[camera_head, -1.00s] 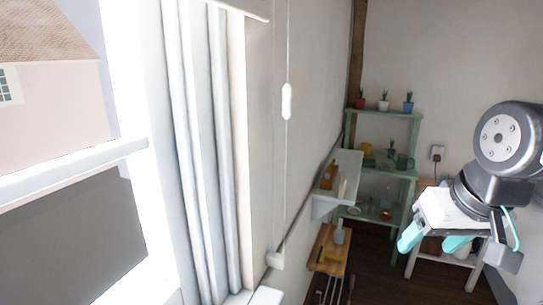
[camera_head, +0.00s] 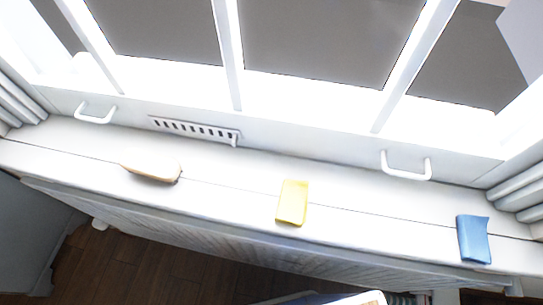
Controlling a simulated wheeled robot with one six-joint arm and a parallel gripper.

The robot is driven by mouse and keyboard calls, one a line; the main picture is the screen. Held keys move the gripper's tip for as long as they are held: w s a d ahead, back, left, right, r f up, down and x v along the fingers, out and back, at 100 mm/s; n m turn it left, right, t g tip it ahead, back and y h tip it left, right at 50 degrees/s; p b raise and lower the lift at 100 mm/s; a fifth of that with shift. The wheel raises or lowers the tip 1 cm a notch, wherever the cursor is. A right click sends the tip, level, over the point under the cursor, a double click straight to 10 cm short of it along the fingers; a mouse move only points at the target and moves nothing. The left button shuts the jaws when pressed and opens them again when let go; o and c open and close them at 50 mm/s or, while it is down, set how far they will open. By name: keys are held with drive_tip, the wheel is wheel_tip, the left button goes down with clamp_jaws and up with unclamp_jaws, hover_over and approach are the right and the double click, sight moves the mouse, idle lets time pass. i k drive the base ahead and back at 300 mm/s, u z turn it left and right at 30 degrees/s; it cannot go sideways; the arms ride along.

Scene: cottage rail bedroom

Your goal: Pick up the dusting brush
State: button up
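A long rounded object with a pale top and a tan-brown edge, which looks like the dusting brush (camera_head: 152,172), lies on the white windowsill (camera_head: 235,190) left of the middle. Its narrow end points left, and its wider, darker end points right. Its bristles cannot be made out. My gripper is not in view now, so its state cannot be seen.
A yellow block or sponge (camera_head: 292,203) lies mid-sill, and a blue folded item (camera_head: 474,239) lies at the right. White handles (camera_head: 95,113) (camera_head: 406,167) and a vent (camera_head: 195,130) are on the window frame behind. Curtains stand at both ends. Dark wooden floor (camera_head: 135,262) shows below.

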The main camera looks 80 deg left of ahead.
sight(168, 171)
drive_tip(key=u, duration=0.05)
drive_tip(key=k, duration=0.35)
drive_tip(key=u, duration=1.45)
drive_tip(key=k, duration=0.15)
drive_tip(key=u, duration=0.7)
